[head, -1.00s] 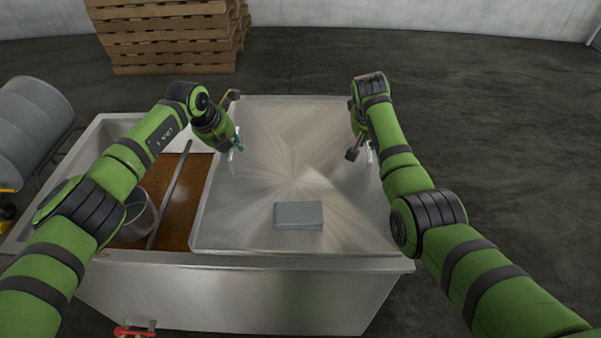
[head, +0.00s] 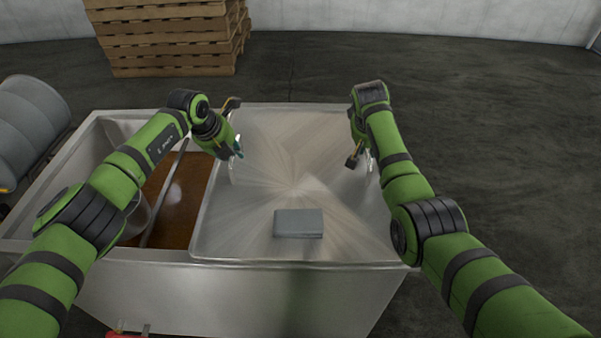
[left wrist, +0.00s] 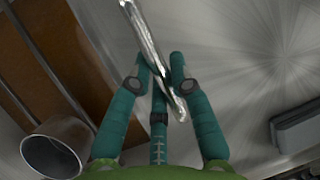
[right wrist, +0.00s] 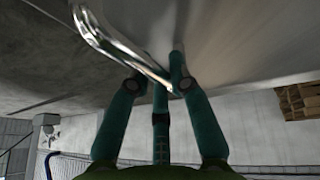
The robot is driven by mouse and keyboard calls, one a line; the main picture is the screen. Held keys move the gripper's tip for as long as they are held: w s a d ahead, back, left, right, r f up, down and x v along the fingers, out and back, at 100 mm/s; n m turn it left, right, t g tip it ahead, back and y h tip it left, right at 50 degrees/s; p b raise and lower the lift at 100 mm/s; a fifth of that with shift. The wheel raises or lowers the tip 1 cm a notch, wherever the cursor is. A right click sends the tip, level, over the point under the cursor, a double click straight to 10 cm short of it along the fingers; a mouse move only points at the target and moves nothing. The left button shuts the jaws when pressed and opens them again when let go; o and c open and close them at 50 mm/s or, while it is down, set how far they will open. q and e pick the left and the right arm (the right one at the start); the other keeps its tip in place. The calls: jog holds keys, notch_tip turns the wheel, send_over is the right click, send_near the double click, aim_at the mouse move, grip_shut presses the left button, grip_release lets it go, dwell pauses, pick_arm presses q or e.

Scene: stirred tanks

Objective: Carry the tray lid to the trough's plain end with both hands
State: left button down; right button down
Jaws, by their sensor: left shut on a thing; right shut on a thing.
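The tray lid (head: 310,190) is a large brushed-metal sheet. It lies over the right part of the trough (head: 245,300), about level; I cannot tell whether it touches the rim. My left gripper (head: 237,156) is shut on the lid's left bar handle, seen in the left wrist view (left wrist: 145,35). My right gripper (head: 366,163) is shut on the right bar handle, seen in the right wrist view (right wrist: 112,45). A grey block (head: 298,223) sits on the lid near its front edge. The lid hides what is under it.
The trough's open left part holds brown liquid (head: 190,195), with a bar (head: 166,195) across it and a metal cylinder (left wrist: 57,148) beside the bar. A grey drum (head: 30,120) lies at the left. Pallets (head: 170,40) are stacked behind. The floor at right is clear.

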pick_arm(q)
jog(key=c, duration=1.1)
grip_release()
jog(key=shift+c, duration=0.2)
pick_arm(e)
jog(key=c, duration=1.1)
grip_release()
jog(key=shift+c, duration=0.2)
pick_arm(q)
jog(key=shift+s+r, duration=0.1)
pick_arm(e)
jog(key=shift+s+r, duration=0.1)
pick_arm(q)
jog(key=shift+s+a+r, duration=0.1)
jog(key=shift+a+r, duration=0.05)
jog(key=shift+r, duration=0.3)
pick_arm(e)
jog(key=shift+s+a+r, duration=0.1)
jog(key=shift+r, duration=0.3)
pick_arm(q)
jog(key=v, duration=1.1)
pick_arm(e)
jog(key=v, duration=1.1)
pick_arm(q)
jog(key=shift+s, duration=0.1)
